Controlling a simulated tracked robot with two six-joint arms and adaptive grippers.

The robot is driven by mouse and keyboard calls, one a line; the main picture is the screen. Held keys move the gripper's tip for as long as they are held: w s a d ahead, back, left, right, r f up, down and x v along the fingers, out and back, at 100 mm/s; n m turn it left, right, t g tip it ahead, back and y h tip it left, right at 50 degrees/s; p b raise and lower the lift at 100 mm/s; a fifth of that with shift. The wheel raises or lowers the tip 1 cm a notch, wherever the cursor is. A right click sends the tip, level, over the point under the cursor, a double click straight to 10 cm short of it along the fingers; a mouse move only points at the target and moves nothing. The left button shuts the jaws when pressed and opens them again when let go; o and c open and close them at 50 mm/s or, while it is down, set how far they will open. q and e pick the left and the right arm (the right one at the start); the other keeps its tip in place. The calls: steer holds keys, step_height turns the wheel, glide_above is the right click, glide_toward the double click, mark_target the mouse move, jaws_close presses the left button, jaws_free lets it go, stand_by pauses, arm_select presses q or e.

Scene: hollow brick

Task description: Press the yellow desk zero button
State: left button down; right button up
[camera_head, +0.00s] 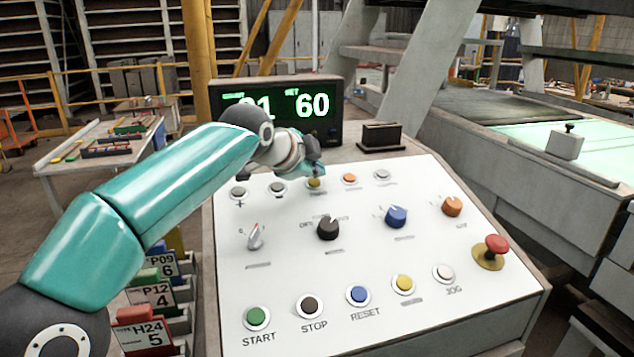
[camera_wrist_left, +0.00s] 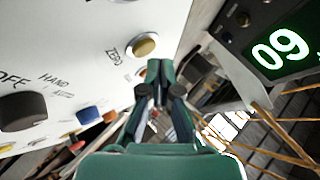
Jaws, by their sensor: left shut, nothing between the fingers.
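The yellow zero button (camera_head: 315,183) is in the top row of the white slanted desk panel, below the display. In the left wrist view the yellow button (camera_wrist_left: 144,46) sits in a pale ring beside the word ZERO. My left gripper (camera_head: 315,170) is shut and empty, just above and behind the button in the head view. In the wrist view its closed fingertips (camera_wrist_left: 160,66) are close to the button's edge. I cannot tell whether they touch it. My right gripper is not in view.
The white panel (camera_head: 300,270) also carries black, blue and orange knobs, a red mushroom button (camera_head: 495,245) and a lower row with another yellow button (camera_head: 403,283). The digital display (camera_head: 280,110) stands behind the panel. Coloured bins (camera_head: 150,295) stand left of the desk.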

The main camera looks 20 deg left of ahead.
arm_select(q)
steer(key=shift+f, duration=0.3)
steer(key=shift+w+a+f, duration=0.1)
steer(key=shift+a+f, duration=0.05)
steer(key=shift+f, duration=0.25)
stand_by(0.6)
steer(key=shift+s+r+p, duration=0.2)
steer(key=shift+r+p, duration=0.25)
steer(key=shift+r, duration=0.35)
steer(key=shift+r, duration=0.1)
steer(key=r+p, duration=0.2)
steer(key=r, duration=0.1)
steer(key=s+d+r+p, duration=0.1)
steer(key=shift+s+r+p, duration=0.1)
steer(key=shift+r+p, duration=0.2)
steer(key=shift+p, duration=0.1)
steer(key=shift+d, duration=0.1)
stand_by(0.6)
